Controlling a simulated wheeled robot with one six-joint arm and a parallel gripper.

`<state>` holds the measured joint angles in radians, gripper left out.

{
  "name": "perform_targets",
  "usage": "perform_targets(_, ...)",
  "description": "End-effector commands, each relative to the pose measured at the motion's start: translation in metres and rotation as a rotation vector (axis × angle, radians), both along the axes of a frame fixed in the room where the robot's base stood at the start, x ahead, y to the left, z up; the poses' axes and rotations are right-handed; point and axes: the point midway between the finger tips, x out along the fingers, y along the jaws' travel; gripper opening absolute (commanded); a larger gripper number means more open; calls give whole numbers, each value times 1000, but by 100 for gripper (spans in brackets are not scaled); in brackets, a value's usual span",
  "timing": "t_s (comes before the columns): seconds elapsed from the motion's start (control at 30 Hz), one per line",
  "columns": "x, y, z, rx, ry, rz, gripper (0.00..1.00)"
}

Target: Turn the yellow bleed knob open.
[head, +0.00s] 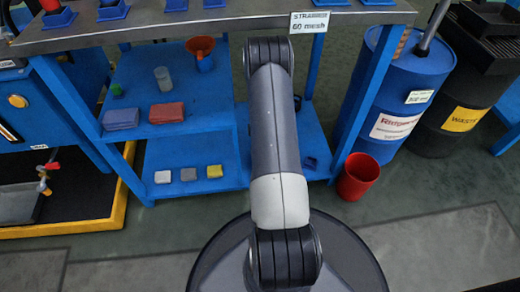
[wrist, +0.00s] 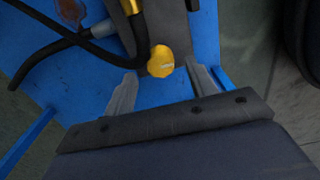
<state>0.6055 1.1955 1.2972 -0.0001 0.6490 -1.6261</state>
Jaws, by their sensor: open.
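The yellow bleed knob (wrist: 161,61) shows in the wrist view, round with a scalloped edge and a small pale mark on its face. It sits by a black hose. My gripper (wrist: 161,70) is open, with one grey finger left of the knob and one right of it. Gaps show between the knob and both fingers in the picture. I cannot tell how far in depth the fingers are from the knob. The head view does not show the gripper or this knob; my arm covers the middle there.
A black hose (wrist: 55,48) curves beside the knob, near a yellow fitting (wrist: 131,6). Blue structure (wrist: 205,35) lies behind. In the head view, a blue shelf bench (head: 200,150) holds small items. A red bucket (head: 357,177) and a blue drum (head: 405,95) stand right.

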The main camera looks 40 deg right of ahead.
Motion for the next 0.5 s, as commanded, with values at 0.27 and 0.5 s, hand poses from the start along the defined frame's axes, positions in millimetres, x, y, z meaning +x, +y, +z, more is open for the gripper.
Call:
perform_targets(0.27, 0, 0, -28, 0, 0, 0, 54)
perform_targets(0.5, 0, 0, -28, 0, 0, 0, 54)
